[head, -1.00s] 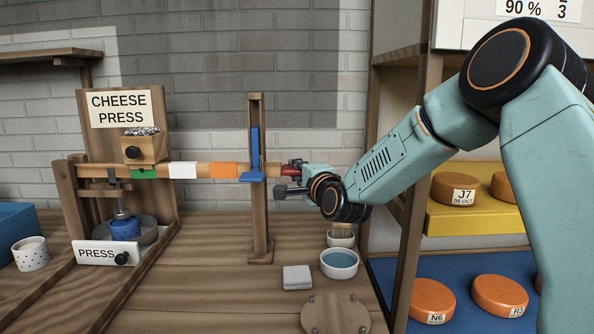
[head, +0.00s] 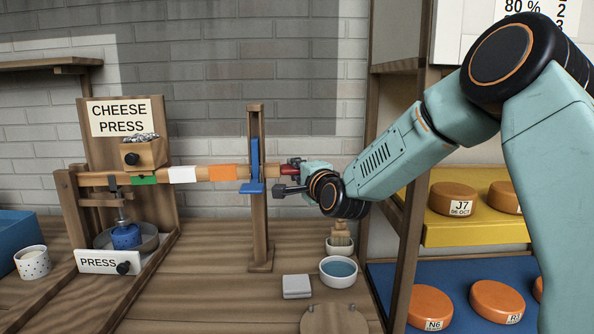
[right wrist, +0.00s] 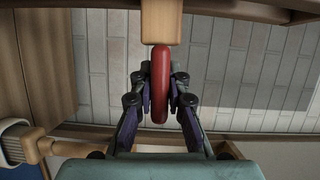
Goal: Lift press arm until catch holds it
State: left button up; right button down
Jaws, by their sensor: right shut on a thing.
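The press arm (head: 203,173) is a wooden beam with green, white and orange bands and a red grip (head: 289,169) at its right end. It slopes slightly up to the right. My right gripper (head: 292,170) is shut on the red grip, which also shows between the fingers in the right wrist view (right wrist: 160,85). The blue catch (head: 252,188) is on an upright wooden post (head: 258,230); its ledge appears just below the beam. I cannot tell whether the beam touches the ledge. The cheese press (head: 130,165) stands at the left. My left gripper is not in view.
A weight box (head: 145,154) sits on the beam. A bowl of water (head: 338,271), a folded cloth (head: 296,287) and a round board (head: 333,320) lie on the bench right of the post. Shelves with cheeses (head: 453,199) stand at the right.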

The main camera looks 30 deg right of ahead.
notch_tip(320, 180, up, 15)
jog(key=w+a+n+g+p, duration=0.1)
jog(key=a+n+p, duration=0.1)
jog(key=p, duration=0.9)
jog(key=shift+w+n+p, duration=0.25)
jog(key=shift+n+p, duration=0.05)
jog(key=shift+n, duration=0.1)
jog(key=shift+a+f, duration=0.1)
jog(key=c, duration=1.3)
grip_release()
jog(key=shift+w+f, duration=0.1)
jog(key=shift+s+a+r, duration=0.2)
jog(key=shift+s+a, duration=0.15)
jog(key=shift+s, duration=1.6)
jog(key=shift+s+a+r, duration=0.15)
jog(key=shift+s+a, duration=0.15)
jog(key=shift+s, duration=1.65)
jog(key=shift+s+a+r, duration=0.2)
jog(key=shift+s+a, duration=0.15)
jog(key=shift+s, duration=1.6)
jog(key=shift+c, duration=0.2)
